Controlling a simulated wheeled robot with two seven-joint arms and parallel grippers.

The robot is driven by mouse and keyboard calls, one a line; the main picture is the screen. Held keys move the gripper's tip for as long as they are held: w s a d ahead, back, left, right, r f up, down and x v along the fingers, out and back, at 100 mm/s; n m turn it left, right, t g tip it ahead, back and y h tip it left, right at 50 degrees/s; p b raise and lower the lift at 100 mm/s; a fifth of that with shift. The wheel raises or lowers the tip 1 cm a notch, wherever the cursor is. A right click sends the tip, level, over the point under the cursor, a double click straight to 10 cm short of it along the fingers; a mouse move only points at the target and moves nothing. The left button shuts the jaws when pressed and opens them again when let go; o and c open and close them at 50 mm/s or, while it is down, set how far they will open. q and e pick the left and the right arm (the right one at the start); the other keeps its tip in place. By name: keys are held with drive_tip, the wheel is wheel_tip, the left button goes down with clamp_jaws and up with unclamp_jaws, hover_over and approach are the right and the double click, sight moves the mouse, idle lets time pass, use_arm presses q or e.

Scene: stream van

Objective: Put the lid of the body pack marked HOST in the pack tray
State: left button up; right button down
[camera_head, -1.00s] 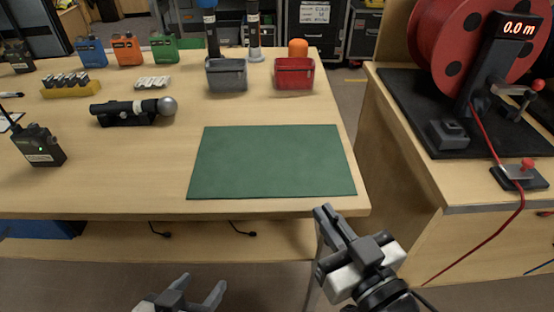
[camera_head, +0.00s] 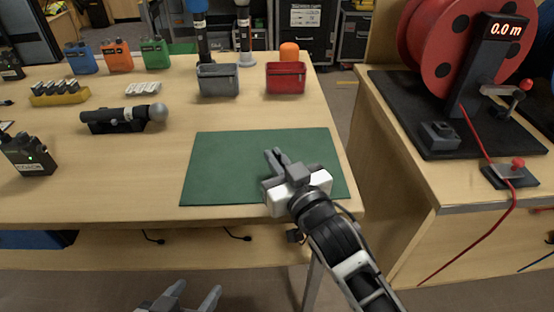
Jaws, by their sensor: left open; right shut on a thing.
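My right gripper (camera_head: 275,158) is over the green mat (camera_head: 222,165). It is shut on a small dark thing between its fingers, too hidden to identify. My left gripper (camera_head: 197,292) is open at the bottom of the view, in front of the table. Blue (camera_head: 80,58), orange (camera_head: 117,55) and green (camera_head: 155,52) body packs stand at the back left. A dark pack (camera_head: 28,157) at the left edge has a label that seems to read COACH. I cannot make out a HOST mark, a loose lid or which container is the pack tray.
A grey bin (camera_head: 218,82) and a red bin (camera_head: 286,80) stand at the back. A microphone (camera_head: 125,117) lies in a black cradle, near a yellow battery holder (camera_head: 60,97). A cable reel (camera_head: 450,45) is on the right-hand table. The mat's left part is clear.

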drive_tip(key=shift+f, duration=0.2)
drive_tip(key=c, duration=1.6)
unclamp_jaws()
drive_tip(key=shift+r, duration=0.1)
